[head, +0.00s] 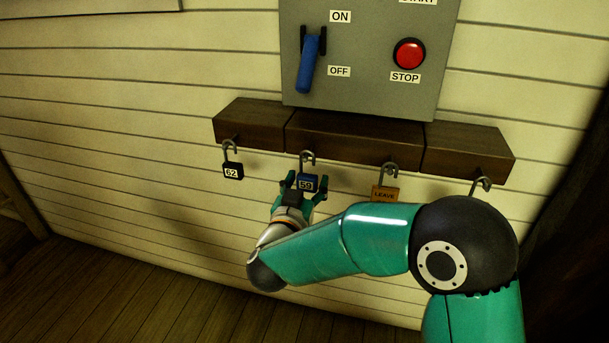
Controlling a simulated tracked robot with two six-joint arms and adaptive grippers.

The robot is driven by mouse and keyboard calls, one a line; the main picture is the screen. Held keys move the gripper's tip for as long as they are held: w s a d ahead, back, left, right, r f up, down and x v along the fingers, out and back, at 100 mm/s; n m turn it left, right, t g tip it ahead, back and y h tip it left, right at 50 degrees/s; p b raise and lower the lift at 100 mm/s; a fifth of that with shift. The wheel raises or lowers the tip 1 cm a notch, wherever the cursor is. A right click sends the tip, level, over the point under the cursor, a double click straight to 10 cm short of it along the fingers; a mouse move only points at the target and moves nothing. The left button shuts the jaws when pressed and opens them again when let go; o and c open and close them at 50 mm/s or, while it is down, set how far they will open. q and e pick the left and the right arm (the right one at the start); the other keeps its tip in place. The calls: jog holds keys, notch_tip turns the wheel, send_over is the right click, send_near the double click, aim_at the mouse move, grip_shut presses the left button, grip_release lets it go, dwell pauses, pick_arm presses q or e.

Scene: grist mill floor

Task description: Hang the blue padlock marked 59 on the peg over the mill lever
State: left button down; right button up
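The blue padlock marked 59 (307,184) hangs upright with its grey shackle at a hook on the front of the dark wooden rail (350,136). My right gripper (308,180) is just below and around it, with one finger on each side. The fingers look spread wider than the padlock body and appear apart from it. The blue lever (309,64) on the grey panel (368,88) is above the rail, pointing down beside the OFF label. No peg directly above the lever shows in this view. My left gripper is not in view.
A black padlock marked 62 (232,170) hangs to the left, and an orange padlock marked LEAVE (385,194) to the right. Another shackle (482,186) hangs at the far right, its lower part hidden by my arm. A red STOP button (409,54) is on the panel.

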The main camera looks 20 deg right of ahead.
jog(key=c, duration=0.8)
jog(key=shift+c, duration=0.2)
jog(key=shift+r, duration=0.3)
jog(key=shift+s+r+p, duration=0.1)
jog(key=shift+r+p, duration=0.4)
jog(key=shift+p, duration=0.15)
jog(key=v, duration=0.7)
jog(key=shift+s+a, duration=0.15)
jog(key=shift+s, duration=0.05)
dwell(0.5)
